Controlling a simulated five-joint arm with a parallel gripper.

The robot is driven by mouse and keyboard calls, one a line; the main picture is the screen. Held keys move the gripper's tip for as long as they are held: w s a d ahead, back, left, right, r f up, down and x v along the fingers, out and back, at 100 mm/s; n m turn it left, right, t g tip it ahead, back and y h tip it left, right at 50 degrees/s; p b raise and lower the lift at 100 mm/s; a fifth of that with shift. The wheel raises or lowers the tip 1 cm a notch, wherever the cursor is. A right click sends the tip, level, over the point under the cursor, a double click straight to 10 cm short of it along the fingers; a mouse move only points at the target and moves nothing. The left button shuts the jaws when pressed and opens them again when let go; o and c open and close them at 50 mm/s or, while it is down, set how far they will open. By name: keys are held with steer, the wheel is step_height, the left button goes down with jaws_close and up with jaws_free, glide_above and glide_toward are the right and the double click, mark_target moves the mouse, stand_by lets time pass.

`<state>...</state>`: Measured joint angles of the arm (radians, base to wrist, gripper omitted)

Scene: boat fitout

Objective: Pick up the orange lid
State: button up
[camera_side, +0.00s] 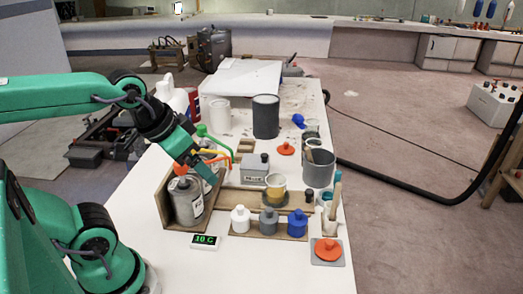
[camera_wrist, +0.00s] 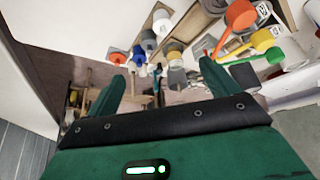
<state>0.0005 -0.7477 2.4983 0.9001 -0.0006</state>
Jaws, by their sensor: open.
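Two round orange lids with knobs show in the side view. One lid (camera_side: 328,250) lies on a grey square pad (camera_side: 318,262) at the table's front right. The other lid (camera_side: 285,148) lies on the white table farther back, near the grey mugs. An orange lid (camera_wrist: 117,57) also shows in the wrist view, beyond the left finger. My gripper (camera_side: 211,179) is over the left part of the table, beside the silver can, away from both lids. In the wrist view my gripper (camera_wrist: 158,80) has its fingers wide apart with nothing between them.
White, grey and blue bottles (camera_side: 269,221) stand in a row on a wooden tray. A scale display (camera_side: 205,241) reads 10 G. Mugs and a brush holder (camera_side: 330,222) crowd the right edge.

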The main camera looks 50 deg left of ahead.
steer(key=w+d+g, duration=0.2)
steer(key=w+d, duration=0.1)
steer(key=w, duration=0.4)
steer(key=m+g, duration=0.1)
steer(key=g, duration=0.3)
glide_above(330, 242)
steer(key=f, duration=1.5)
steer(key=shift+a+f, duration=0.2)
steer(key=shift+a, duration=0.1)
steer(key=shift+d+f, duration=0.2)
steer(key=shift+f, duration=0.1)
steer(key=shift+f, duration=0.1)
steer(key=shift+f, duration=1.2)
steer(key=shift+f, duration=0.1)
steer(key=shift+d+f, duration=0.1)
steer(key=shift+f, duration=2.4)
